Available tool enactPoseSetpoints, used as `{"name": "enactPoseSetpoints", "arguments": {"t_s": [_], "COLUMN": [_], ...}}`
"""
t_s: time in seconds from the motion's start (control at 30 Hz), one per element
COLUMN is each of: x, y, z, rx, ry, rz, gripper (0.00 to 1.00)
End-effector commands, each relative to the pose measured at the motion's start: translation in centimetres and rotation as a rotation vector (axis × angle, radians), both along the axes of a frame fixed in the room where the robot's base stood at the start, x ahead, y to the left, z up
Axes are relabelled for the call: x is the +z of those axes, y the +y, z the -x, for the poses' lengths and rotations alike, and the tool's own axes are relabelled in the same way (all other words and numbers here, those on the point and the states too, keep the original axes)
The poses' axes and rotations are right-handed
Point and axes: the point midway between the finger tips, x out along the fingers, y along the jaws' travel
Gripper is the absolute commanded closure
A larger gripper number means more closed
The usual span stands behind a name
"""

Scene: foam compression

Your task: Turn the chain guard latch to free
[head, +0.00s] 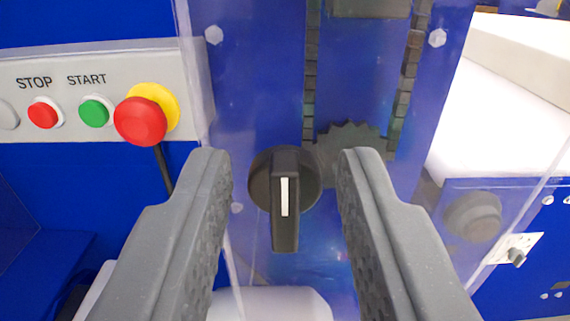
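The chain guard latch (286,225) is a black rotary knob with a white line on its handle. Its handle points straight down in the head view. It sits on the clear chain guard (255,70), with a chain and sprocket visible behind it. My gripper (280,165) is open, with one grey finger on each side of the latch. There are gaps between the fingers and the knob, and I see no contact.
A grey panel at left carries a red STOP button (44,113), a green START button (95,112) and a red emergency knob on yellow (142,118). White foam (510,95) lies at right. A small switch plate (513,250) is at lower right.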

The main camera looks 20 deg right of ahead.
Motion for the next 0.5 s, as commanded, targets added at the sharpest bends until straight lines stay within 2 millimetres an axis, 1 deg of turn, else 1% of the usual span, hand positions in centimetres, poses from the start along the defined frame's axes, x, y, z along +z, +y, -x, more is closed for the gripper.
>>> {"name": "enactPoseSetpoints", "arguments": {"t_s": [0.2,0.23,0.27,0.3,0.33,0.5], "x": [-0.02,-0.02,-0.02,-0.03,-0.03,-0.04], "y": [0.02,0.03,0.03,0.03,0.04,0.05], "z": [-0.02,-0.01,-0.01,-0.01,-0.01,0.00], "rx": [0.000,0.000,0.000,0.000,0.000,0.001], "ry": [0.000,0.000,0.000,0.000,0.000,0.000], "rz": [0.000,0.000,0.000,0.000,0.000,0.000], "gripper": [0.69,0.75,0.83,0.94,1.00,1.00]}}
